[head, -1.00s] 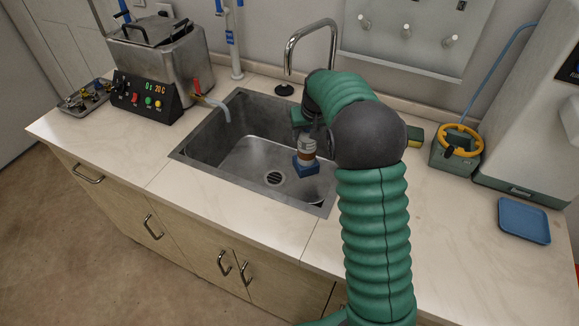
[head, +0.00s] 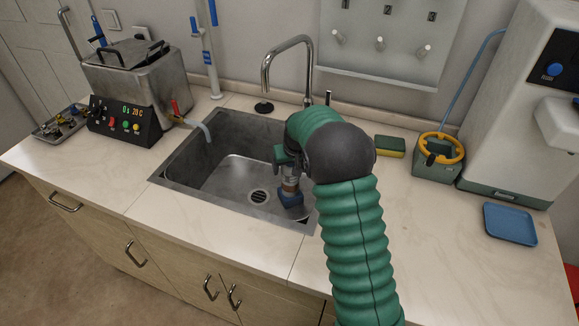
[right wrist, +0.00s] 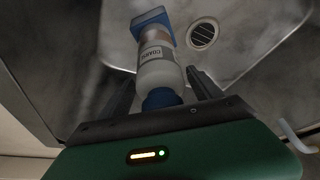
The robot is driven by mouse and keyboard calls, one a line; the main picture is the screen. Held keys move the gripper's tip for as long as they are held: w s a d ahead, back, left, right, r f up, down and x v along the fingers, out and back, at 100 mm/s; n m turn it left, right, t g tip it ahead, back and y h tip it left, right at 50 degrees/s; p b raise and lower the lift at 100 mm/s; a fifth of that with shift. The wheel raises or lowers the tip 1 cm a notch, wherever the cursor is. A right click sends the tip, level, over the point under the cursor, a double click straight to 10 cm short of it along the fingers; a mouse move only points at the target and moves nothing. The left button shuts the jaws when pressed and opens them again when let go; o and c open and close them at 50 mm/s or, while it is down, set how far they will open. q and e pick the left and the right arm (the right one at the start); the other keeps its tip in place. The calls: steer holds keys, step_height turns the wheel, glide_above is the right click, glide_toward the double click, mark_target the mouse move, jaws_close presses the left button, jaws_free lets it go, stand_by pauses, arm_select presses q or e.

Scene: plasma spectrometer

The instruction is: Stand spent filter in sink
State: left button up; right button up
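The spent filter (head: 290,186) is a white bottle-like cartridge with a brown band and a blue square base. It is upright inside the metal sink (head: 215,175), right of the drain, its base appearing to rest on the sink floor. In the right wrist view the filter (right wrist: 158,68) shows its label and a blue cap end between the fingers. My right gripper (right wrist: 162,88) is around the cap end, its fingers spread with a gap on each side. In the head view my right gripper (head: 289,170) is partly hidden by my arm. My left gripper is not in view.
The faucet (head: 288,62) rises behind the sink. A steel bath with a red-handled tap (head: 140,85) stands at left. A sponge (head: 390,147), a green box with a yellow ring (head: 437,160) and a blue tray (head: 510,224) are at right. The front counter is clear.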

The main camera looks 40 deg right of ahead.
steer(key=shift+d, duration=0.1)
steer(key=p+v, duration=0.1)
steer(key=v, duration=1.1)
steer(key=shift+p, duration=0.35)
steer(key=shift+r, duration=0.1)
